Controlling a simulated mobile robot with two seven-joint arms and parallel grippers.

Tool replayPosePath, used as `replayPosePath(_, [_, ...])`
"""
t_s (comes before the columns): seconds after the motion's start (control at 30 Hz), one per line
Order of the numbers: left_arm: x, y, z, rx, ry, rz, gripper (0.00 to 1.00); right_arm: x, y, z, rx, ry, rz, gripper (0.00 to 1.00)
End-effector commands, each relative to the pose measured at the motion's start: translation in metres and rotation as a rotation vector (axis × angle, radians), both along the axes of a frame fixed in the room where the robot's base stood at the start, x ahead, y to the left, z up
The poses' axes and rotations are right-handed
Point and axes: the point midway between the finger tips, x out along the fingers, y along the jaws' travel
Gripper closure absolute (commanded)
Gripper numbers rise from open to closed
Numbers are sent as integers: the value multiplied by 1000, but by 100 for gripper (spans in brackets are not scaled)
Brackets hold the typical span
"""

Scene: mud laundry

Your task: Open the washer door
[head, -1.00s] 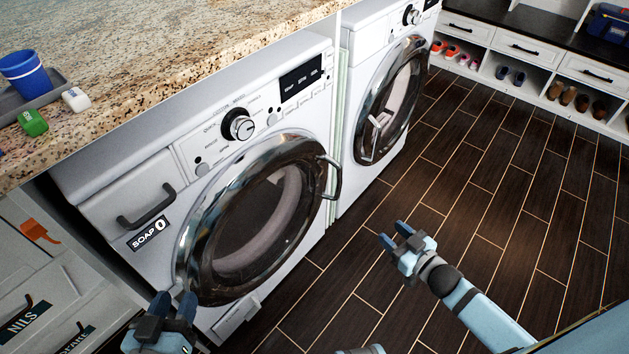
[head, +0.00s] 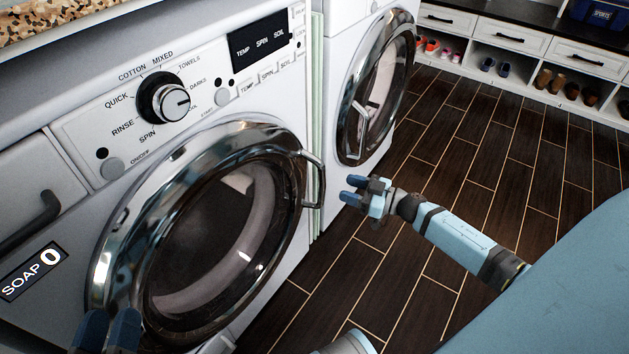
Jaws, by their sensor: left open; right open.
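The washer (head: 75,135) is the near white machine with a dial and a SOAP drawer. Its round door (head: 118,225) has a chrome rim and dark glass, and looks shut. The chrome door handle (head: 320,190) stands out on the right side of the rim. My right gripper (head: 350,190) is open and empty, a little to the right of the handle and apart from it in the picture. My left gripper (head: 105,325) is open at the bottom left, in front of the lower left of the door rim; its lower part is cut off by the picture edge.
A second front-loading machine (head: 335,60) stands to the right, its round door also looking shut. The dark plank floor (head: 470,150) is clear to the right. A white shoe bench (head: 520,60) with several shoes is at the back. A granite counter (head: 60,15) is top left.

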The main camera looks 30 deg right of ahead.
Motion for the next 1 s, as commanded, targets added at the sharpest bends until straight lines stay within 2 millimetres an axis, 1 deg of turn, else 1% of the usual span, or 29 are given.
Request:
replayPosePath(0.03, [0,0,-8,7,11,-5,57,11,7,-2,1,-4,0,53])
replayPosePath(0.2, [0,-2,-25,32,59,-22,57,41,27,-3,1,-4,-1,53])
replayPosePath(0.4, [0,-2,-39,58,96,-38,57,68,46,-2,0,-2,-1,53])
replayPosePath(0.6, [0,-2,-43,71,108,-44,57,80,54,-1,0,0,-2,53])
replayPosePath(0.9, [0,-3,-43,73,110,-45,57,81,55,-1,1,0,-1,53])
replayPosePath(0.97, [0,-3,-43,73,109,-44,57,81,55,-1,1,0,-1,66])
replayPosePath(1.0, [0,-3,-43,73,109,-44,57,81,55,-1,1,0,-1,76])
